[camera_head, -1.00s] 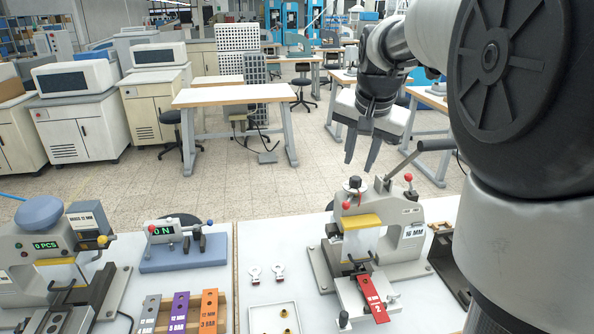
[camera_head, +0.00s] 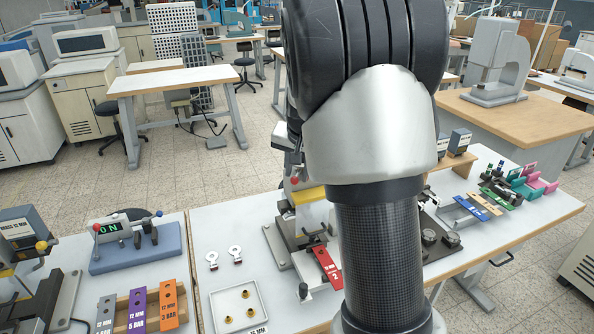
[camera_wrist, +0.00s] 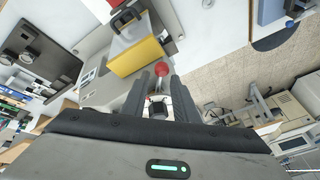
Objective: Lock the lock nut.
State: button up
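The stamping press, with a yellow block (camera_head: 309,195), stands on the white table; my arm covers most of it in the head view. The wrist view looks down on the press and its yellow block (camera_wrist: 138,57). My gripper (camera_wrist: 159,76) is open there, its two dark fingers apart above the press top. Between the fingers is a small black knob-like part (camera_wrist: 158,107) on a pale round piece, likely the lock nut. I cannot tell whether the fingers touch it. A red ball handle (camera_wrist: 161,69) shows at the fingertips.
A red plate (camera_head: 328,268) lies at the press front. A white tray (camera_head: 214,303) with several brass pieces and two small tags (camera_head: 235,254) lie to the left. Blue, yellow, green and pink fixtures (camera_head: 533,183) occupy the table's right. A second press (camera_head: 25,245) stands far left.

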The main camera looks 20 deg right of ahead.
grip_shut()
